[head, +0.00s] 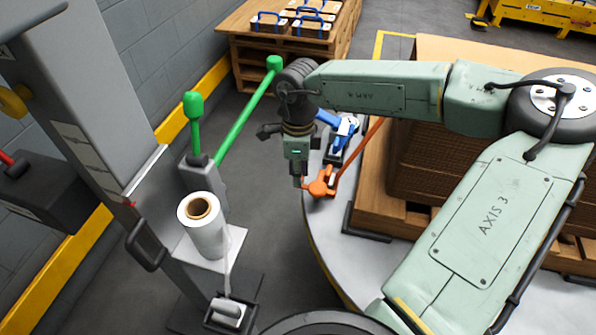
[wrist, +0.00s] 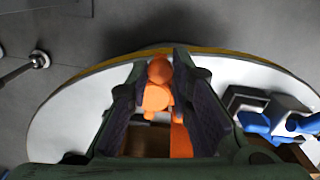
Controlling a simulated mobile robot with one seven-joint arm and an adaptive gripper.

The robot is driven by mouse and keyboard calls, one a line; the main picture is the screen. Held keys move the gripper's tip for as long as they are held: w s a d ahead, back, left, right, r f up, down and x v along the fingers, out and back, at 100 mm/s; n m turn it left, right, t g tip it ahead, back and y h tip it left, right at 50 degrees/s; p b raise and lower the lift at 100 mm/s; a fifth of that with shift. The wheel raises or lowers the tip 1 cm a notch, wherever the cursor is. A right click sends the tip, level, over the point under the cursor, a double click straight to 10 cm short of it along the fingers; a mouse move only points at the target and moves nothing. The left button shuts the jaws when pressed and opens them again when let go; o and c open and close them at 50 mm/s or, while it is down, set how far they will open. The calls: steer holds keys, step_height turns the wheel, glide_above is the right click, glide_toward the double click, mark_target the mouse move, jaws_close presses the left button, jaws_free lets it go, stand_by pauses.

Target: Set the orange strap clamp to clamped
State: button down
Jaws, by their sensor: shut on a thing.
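The orange strap clamp (head: 322,187) sits on the pale round platform, beside the pallet load. Its orange strap (head: 358,152) slants up and to the right. My gripper (head: 298,182) points down at the clamp's left side. In the wrist view the clamp's orange lever with a rounded end (wrist: 159,70) lies between the two dark finger pads of my gripper (wrist: 163,62), which are shut on it. The clamp's lower part is partly hidden by the fingers. I cannot tell the lever's exact angle.
A blue clamp (head: 345,128) stands just behind, and to the right in the wrist view (wrist: 255,122). The brown stack (head: 425,172) on its pallet stands right. A film roll (head: 203,225) and green-handled levers (head: 236,125) stand left. Grey floor lies between.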

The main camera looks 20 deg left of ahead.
steer(key=c, duration=1.4)
jaws_free()
steer(key=shift+c, duration=0.2)
step_height(320, 180, up, 12)
steer(key=shift+d, duration=0.1)
